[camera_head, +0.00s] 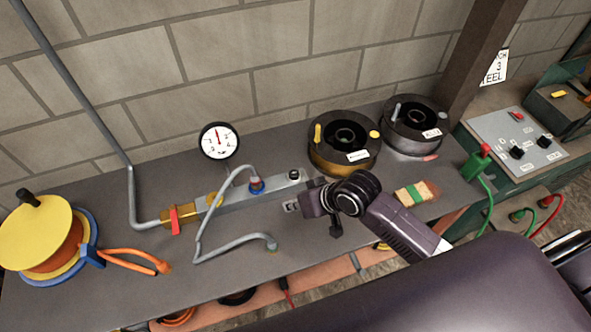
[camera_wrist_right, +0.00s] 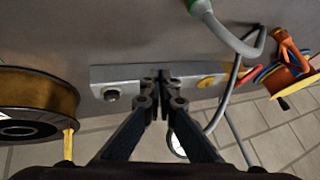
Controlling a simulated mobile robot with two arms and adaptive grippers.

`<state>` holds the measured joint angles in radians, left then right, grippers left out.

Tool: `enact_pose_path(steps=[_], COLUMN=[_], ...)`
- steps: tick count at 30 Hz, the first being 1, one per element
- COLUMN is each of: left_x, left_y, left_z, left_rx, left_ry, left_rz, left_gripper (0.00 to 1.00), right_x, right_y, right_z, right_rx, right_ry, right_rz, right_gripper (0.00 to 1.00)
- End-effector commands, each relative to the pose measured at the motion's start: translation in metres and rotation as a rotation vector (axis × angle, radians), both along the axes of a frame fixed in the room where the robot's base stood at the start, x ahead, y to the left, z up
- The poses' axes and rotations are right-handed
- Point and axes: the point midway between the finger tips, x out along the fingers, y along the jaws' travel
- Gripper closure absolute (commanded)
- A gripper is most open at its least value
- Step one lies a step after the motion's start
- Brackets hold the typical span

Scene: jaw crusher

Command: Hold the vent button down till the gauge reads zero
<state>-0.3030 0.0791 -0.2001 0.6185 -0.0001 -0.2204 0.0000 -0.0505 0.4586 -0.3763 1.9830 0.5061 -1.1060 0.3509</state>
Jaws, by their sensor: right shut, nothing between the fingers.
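The round white gauge (camera_head: 219,140) stands on the back of the bench, its red needle pointing roughly straight up; its small numbers are hard to read. A grey metal block (camera_head: 228,199) runs along the bench in front of it. A black round button (camera_head: 294,174) sits at the block's right end; it also shows in the right wrist view (camera_wrist_right: 112,95). I cannot tell whether it is the vent button. My right gripper (camera_head: 292,207) is shut and empty, beside the block's right end in the head view. Its fingertips (camera_wrist_right: 161,76) overlap the block in the wrist view, apart from the button. My left gripper is not in view.
A red lever (camera_head: 174,219) is on the left brass fitting. Spools (camera_head: 340,157) stand behind my right gripper, and a yellow reel (camera_head: 35,240) is at the left.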

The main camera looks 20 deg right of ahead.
Motion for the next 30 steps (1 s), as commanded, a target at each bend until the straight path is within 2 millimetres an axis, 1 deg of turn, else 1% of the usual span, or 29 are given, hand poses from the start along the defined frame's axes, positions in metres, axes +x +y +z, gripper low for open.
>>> enact_pose_path(steps=[1, 3, 5, 6, 9, 12, 15, 18, 30], left_x=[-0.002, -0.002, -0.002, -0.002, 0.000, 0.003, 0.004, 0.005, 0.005], left_y=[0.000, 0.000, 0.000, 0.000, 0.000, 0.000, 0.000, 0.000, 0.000], left_z=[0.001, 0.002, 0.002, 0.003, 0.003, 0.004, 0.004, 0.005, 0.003], left_rx=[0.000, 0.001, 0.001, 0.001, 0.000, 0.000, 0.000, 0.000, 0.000], left_ry=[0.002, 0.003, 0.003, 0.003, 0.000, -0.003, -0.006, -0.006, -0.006], left_rz=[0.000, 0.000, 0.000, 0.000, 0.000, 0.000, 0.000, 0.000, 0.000], left_gripper=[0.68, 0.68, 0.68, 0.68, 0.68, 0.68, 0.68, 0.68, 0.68], right_x=[0.021, 0.042, 0.060, 0.071, 0.093, 0.110, 0.118, 0.122, 0.122], right_y=[-0.005, -0.009, -0.015, -0.020, -0.031, -0.041, -0.047, -0.049, -0.049], right_z=[0.010, 0.020, 0.029, 0.036, 0.050, 0.062, 0.069, 0.071, 0.069], right_rx=[0.022, 0.067, 0.103, 0.124, 0.174, 0.209, 0.231, 0.242, 0.242], right_ry=[-0.013, -0.015, -0.018, -0.017, -0.017, -0.017, -0.017, -0.017, -0.016], right_rz=[-0.013, -0.039, -0.065, -0.085, -0.131, -0.169, -0.192, -0.202, -0.203], right_gripper=[1.00, 1.00, 1.00, 1.00, 1.00, 1.00, 1.00, 1.00, 1.00])
